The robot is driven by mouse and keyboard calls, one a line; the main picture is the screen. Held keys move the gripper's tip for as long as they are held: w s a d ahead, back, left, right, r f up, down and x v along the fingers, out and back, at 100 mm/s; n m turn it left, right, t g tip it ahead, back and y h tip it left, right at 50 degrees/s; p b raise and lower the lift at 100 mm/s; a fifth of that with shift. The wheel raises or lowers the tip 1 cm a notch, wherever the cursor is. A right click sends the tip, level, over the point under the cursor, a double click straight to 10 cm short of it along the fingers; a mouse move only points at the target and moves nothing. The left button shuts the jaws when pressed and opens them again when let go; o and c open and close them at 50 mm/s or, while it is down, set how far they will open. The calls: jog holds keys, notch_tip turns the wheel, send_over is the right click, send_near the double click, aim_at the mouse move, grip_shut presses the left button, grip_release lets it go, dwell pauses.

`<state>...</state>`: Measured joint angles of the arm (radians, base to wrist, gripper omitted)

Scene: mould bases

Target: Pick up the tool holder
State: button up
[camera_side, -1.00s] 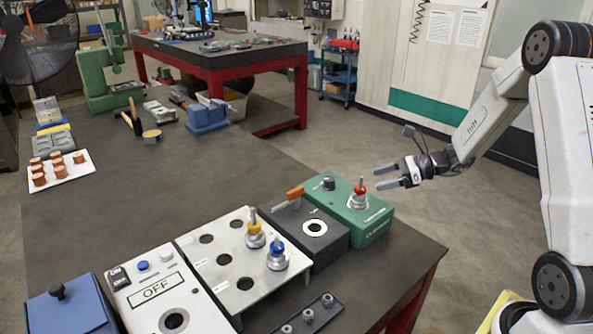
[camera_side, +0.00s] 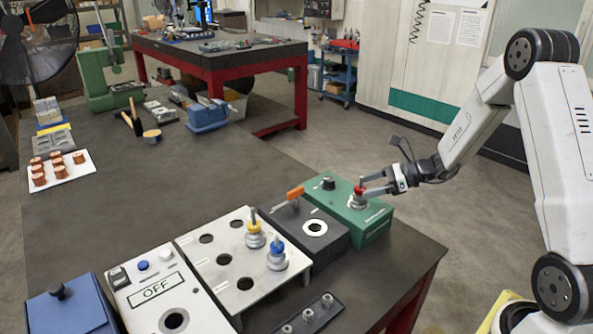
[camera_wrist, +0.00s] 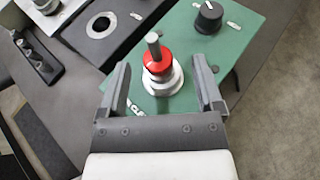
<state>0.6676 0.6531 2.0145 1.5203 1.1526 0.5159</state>
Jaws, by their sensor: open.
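A tool holder with a red collar (camera_side: 358,196) stands upright on the green box (camera_side: 374,227) at the right end of the bench. In the wrist view the red tool holder (camera_wrist: 158,68) shows its grey pin on top and a silver flange below. My gripper (camera_side: 370,184) is open at the red tool holder. In the wrist view my gripper's fingers (camera_wrist: 160,90) stand either side of the holder, with gaps. Two more tool holders, one yellow (camera_side: 255,235) and one blue (camera_side: 277,256), stand in the white rack (camera_side: 222,238).
A dark box with a round hole (camera_side: 300,242) and an orange-handled lever (camera_side: 290,197) sits left of the green box. A black knob (camera_side: 328,184) rises from the green box. A dark strip with several small fittings (camera_side: 308,318) lies in front.

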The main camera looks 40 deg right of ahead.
aim_at(356, 202)
jog(key=shift+x, duration=2.45)
jog(key=shift+s, duration=0.1)
jog(key=shift+r, duration=0.1)
grip_shut()
